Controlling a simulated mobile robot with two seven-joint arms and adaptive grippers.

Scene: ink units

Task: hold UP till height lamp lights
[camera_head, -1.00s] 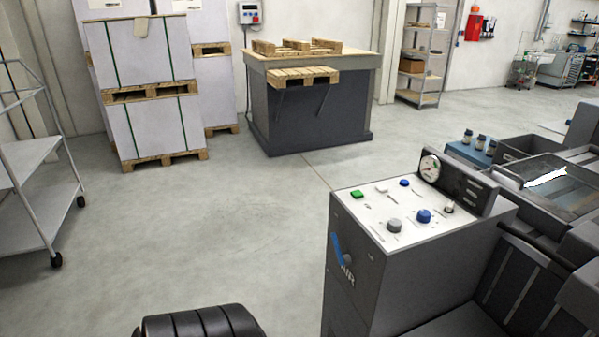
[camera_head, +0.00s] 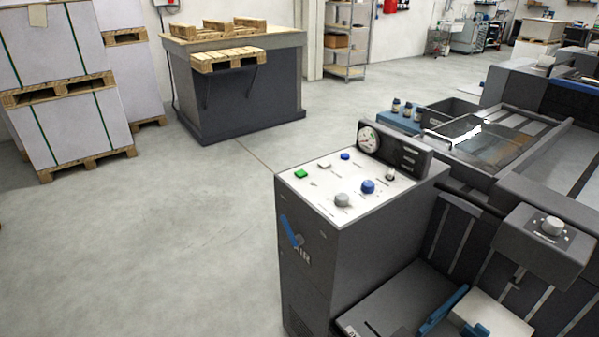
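A grey control cabinet (camera_head: 310,260) stands right of centre. Its white top panel (camera_head: 322,206) carries a green button (camera_head: 300,174), a white button (camera_head: 324,165), a blue button (camera_head: 345,156), a grey knob (camera_head: 342,200), a blue knob (camera_head: 368,187) and a small switch (camera_head: 390,176). A round gauge (camera_head: 368,139) sits at the panel's back edge. The labels are too small to read, so I cannot tell which control is UP. No lit height lamp can be made out. Neither of my grippers is in view.
The dark press (camera_head: 545,180) fills the right side, with a knob box (camera_head: 545,240) near the front. A dark stand (camera_head: 240,100) with pallets and wrapped stacks (camera_head: 70,125) stand at the back left. The grey floor (camera_head: 160,235) left of the cabinet is clear.

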